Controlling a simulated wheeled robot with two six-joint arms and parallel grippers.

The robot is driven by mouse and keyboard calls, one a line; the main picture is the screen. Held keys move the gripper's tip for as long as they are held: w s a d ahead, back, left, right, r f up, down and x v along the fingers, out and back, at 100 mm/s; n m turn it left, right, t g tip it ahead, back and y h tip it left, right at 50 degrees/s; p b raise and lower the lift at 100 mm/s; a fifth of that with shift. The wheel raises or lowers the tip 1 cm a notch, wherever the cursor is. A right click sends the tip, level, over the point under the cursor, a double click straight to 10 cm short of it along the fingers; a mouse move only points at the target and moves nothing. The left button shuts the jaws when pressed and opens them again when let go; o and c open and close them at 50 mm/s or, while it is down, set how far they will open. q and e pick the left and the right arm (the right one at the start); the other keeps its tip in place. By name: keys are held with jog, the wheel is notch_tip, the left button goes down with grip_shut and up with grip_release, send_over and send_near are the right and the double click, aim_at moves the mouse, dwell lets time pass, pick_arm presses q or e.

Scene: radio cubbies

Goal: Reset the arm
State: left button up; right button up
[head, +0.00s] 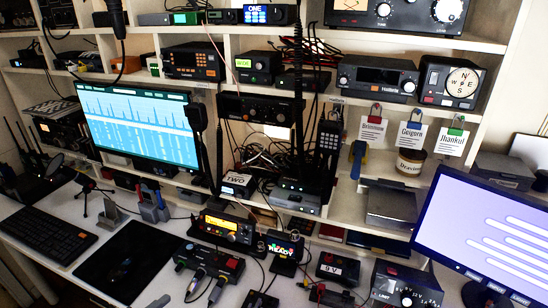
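Neither of my grippers shows in the head view, and I see no part of my arms that I can be sure of. Whether the grippers are open, shut or holding anything is hidden from me. The task names no object besides the arm.
Cubby shelves (479,45) full of radios stand behind a white desk (150,292). On it are a keyboard (45,236), a black mat (125,262), a yellow-display radio (228,229) and a power supply (405,285). Monitors stand left (140,125) and right (480,235). Cables clutter the middle.

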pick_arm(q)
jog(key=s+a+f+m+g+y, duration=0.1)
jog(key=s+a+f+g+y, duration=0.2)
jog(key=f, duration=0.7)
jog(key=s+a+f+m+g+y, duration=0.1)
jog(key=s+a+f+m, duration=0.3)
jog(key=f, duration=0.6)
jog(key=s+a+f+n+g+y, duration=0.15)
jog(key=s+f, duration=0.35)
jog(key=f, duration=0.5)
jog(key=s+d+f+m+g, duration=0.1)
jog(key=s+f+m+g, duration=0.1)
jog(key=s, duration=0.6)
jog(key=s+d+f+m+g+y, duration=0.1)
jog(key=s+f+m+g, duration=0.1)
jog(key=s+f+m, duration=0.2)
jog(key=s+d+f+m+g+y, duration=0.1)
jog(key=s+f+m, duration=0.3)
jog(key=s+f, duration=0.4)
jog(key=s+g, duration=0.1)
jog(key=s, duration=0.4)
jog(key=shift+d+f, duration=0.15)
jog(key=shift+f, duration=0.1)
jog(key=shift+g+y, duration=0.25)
